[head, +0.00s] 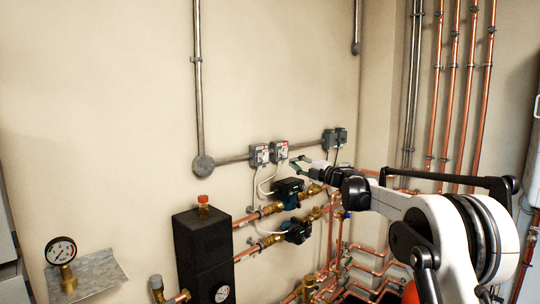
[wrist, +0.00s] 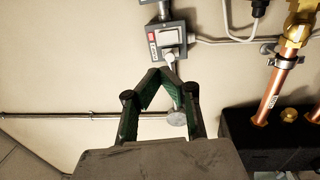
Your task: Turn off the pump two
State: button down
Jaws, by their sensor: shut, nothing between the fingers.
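Two small grey switch boxes with red and white labels sit side by side on the wall in the head view, a left one (head: 259,155) and a right one (head: 279,151). Their labels are too small to read, so I cannot tell which is pump two's. My gripper (head: 294,162) is just right of and below the right box in that view. In the wrist view my gripper (wrist: 162,72) is shut and empty, its green-padded fingers meeting below a labelled switch box (wrist: 167,39). I cannot tell whether the fingertips touch it.
Two dark pumps, an upper (head: 289,189) and a lower (head: 297,230), sit on copper pipes below the boxes. A black block (head: 203,245) and a pressure gauge (head: 61,251) stand left. A round junction box (head: 203,165) joins the conduit.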

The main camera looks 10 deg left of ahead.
aim_at(265, 152)
jog(key=p+x, duration=0.3)
jog(key=x, duration=1)
jog(key=shift+a+p, duration=0.1)
jog(key=shift+p, duration=0.25)
jog(key=shift+a, duration=0.15)
